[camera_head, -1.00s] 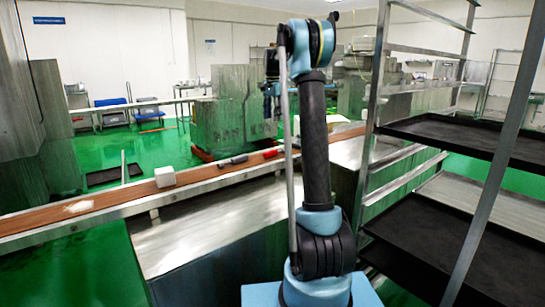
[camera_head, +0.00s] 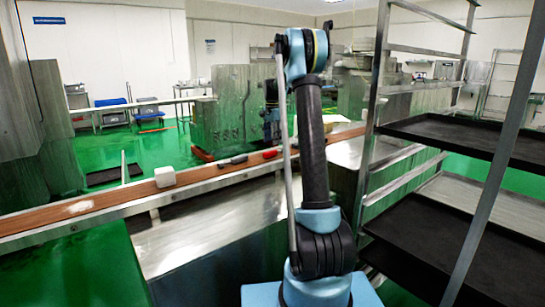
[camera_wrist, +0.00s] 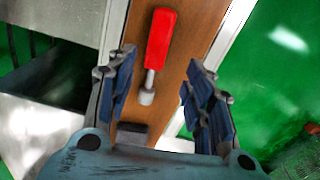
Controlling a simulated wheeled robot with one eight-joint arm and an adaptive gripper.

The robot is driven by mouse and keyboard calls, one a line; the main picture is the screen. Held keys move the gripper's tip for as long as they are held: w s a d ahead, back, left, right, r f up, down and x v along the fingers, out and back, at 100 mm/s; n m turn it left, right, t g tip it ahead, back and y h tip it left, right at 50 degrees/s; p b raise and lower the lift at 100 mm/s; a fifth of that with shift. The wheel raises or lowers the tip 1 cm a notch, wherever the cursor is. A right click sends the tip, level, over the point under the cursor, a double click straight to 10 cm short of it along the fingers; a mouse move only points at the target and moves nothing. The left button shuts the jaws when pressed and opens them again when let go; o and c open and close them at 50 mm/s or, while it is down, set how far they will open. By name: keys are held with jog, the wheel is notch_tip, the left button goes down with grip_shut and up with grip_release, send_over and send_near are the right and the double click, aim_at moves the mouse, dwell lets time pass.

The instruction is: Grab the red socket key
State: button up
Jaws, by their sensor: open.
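The red socket key (camera_head: 270,154) lies on the brown conveyor belt, just left of my arm in the head view. In the wrist view the red socket key (camera_wrist: 158,45) shows its red handle at the top and its grey metal socket pointing down the picture. My gripper (camera_wrist: 157,68) is open and empty, with its dark blue-grey fingers either side of the key in the picture. The key rests on the belt beyond the fingers. In the head view my gripper (camera_head: 272,130) hangs above the belt, partly blurred against the machine.
A dark tool (camera_head: 236,160) lies on the belt left of the key. A white block (camera_head: 165,177) sits farther left on the belt. A metal rail (camera_head: 220,180) edges the conveyor. A rack with black trays (camera_head: 440,240) stands at the right. A green machine (camera_head: 225,115) stands behind.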

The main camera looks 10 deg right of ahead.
aim_at(273, 150)
jog(key=shift+s+d+f, duration=0.1)
jog(key=shift+s+f, duration=0.05)
jog(key=shift+f, duration=1.3)
jog(key=shift+s+d+f, duration=0.1)
jog(key=shift+f, duration=1.3)
jog(key=shift+a, duration=0.1)
grip_shut()
